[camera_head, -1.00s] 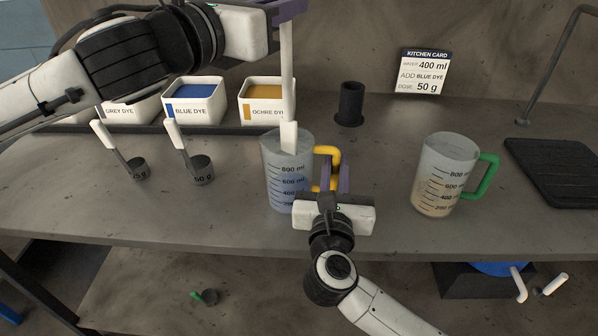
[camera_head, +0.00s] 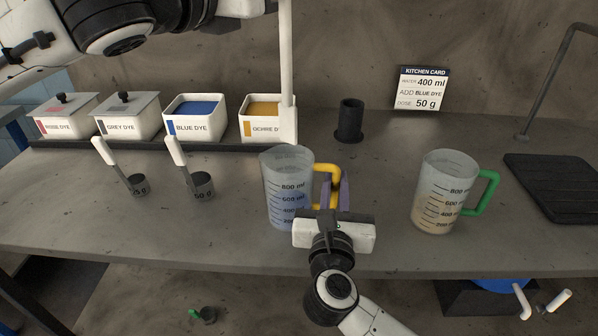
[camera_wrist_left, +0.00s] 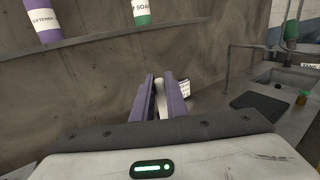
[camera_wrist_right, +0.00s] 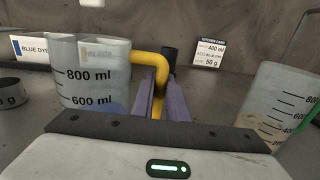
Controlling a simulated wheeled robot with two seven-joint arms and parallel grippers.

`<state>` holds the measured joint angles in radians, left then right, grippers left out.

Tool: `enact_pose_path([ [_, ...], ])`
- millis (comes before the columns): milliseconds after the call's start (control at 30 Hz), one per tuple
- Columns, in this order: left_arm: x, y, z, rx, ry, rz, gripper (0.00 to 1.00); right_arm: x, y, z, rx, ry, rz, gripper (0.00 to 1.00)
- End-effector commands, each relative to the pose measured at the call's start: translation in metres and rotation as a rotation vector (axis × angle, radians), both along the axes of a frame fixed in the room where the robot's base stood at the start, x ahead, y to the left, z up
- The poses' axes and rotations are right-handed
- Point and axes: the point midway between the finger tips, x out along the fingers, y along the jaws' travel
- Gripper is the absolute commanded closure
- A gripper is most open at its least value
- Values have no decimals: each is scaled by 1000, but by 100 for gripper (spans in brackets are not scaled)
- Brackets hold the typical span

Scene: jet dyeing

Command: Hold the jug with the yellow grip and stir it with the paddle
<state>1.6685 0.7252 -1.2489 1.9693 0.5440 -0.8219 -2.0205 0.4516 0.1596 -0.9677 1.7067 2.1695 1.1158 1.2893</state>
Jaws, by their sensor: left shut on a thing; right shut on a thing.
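The jug (camera_head: 284,172) with the yellow grip (camera_head: 322,168) stands upright on the worktop with bluish liquid in its lower part. My right gripper (camera_head: 334,187) is shut on the yellow grip, which also shows between its fingers in the right wrist view (camera_wrist_right: 158,102). The white paddle (camera_head: 287,65) hangs upright above the jug, its lower end at about rim height or just above. My left gripper (camera_wrist_left: 162,92) is shut on the paddle's upper part, seen in the left wrist view. In the head view its fingers are out of frame at the top.
A green-handled jug (camera_head: 440,195) with brownish liquid stands to the right. Dye boxes (camera_head: 194,118) line the back left, with two scoops (camera_head: 202,185) before them. A black cup (camera_head: 350,120), a kitchen card (camera_head: 422,88) and a dark mat (camera_head: 555,187) lie behind and right.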

Motion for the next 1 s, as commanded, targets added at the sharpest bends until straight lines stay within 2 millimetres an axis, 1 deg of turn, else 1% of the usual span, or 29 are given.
enact_pose_path([
  [233, 0, 0, 0, 0, -1, 0, 100, 0, 0, 0, 0, 1, 0, 100],
  [267, 0, 0, 0, 0, -1, 0, 100, 0, 0, 0, 0, 1, 0, 82],
  [300, 0, 0, 0, 0, -1, 0, 100, 0, 0, 0, 0, 1, 0, 75],
  [367, 0, 0, 0, 0, -1, 0, 100, 0, 0, 0, 0, 1, 0, 65],
  [633, 0, 0, 0, 0, -1, 0, 100, 0, 0, 0, 0, 0, 0, 65],
  [733, 0, 0, 0, 0, -1, 0, 100, -5, 1, -1, 1, 1, 2, 65],
  [867, 0, 0, 0, 0, -1, 0, 100, -24, 3, -2, 3, 4, 3, 65],
  [1000, 0, 0, 0, 0, -1, 0, 100, -54, 5, -2, 4, 6, 2, 65],
])
